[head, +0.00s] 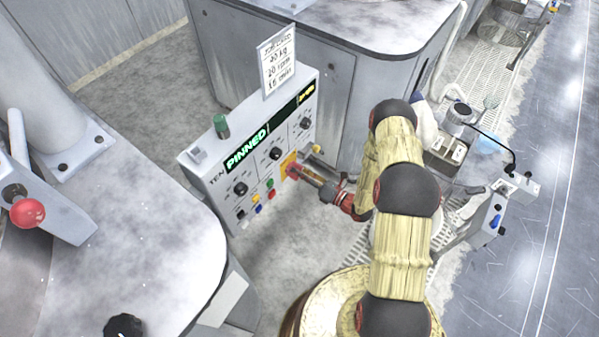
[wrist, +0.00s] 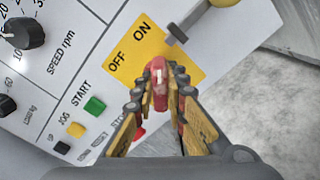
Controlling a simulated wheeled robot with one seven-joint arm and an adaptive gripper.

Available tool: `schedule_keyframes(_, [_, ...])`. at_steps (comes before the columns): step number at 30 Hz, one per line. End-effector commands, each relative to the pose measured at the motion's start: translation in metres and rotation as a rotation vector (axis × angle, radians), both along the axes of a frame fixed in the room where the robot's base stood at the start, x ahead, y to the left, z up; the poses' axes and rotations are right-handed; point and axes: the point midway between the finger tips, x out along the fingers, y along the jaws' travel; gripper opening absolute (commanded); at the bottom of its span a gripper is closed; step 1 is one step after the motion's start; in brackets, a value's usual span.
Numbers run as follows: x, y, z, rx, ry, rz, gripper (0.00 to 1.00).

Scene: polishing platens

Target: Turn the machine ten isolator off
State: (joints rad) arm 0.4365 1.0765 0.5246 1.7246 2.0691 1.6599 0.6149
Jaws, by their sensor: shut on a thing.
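The machine ten control box (head: 255,150) bears the label TEN and a lit green PINNED display. Its isolator has a yellow plate (wrist: 150,42) marked OFF and ON, and a red handle (wrist: 160,88). My gripper (wrist: 160,78) is shut on the red handle, with a finger on each side of it. In the head view my gripper (head: 300,172) reaches the box's lower right from the right. The fingers cover part of the handle, and I cannot tell which mark it points at.
Black knobs (head: 275,153) and coloured buttons sit left of the isolator; the green START button (wrist: 95,106) is close to my fingers. A green-capped post (head: 221,126) and a sign card (head: 277,62) stand on the box. A red-knobbed lever (head: 27,212) is at far left.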

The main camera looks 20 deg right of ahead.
Motion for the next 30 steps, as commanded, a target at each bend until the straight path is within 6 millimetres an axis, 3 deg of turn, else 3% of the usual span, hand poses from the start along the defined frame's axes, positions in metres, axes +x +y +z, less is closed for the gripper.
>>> schedule_keyframes(11, [-0.0005,0.0003,0.0006,-0.143,-0.103,-0.001,0.00])
schedule_keyframes(30, [-0.0022,0.0029,0.0011,-0.628,-0.456,-0.001,0.00])
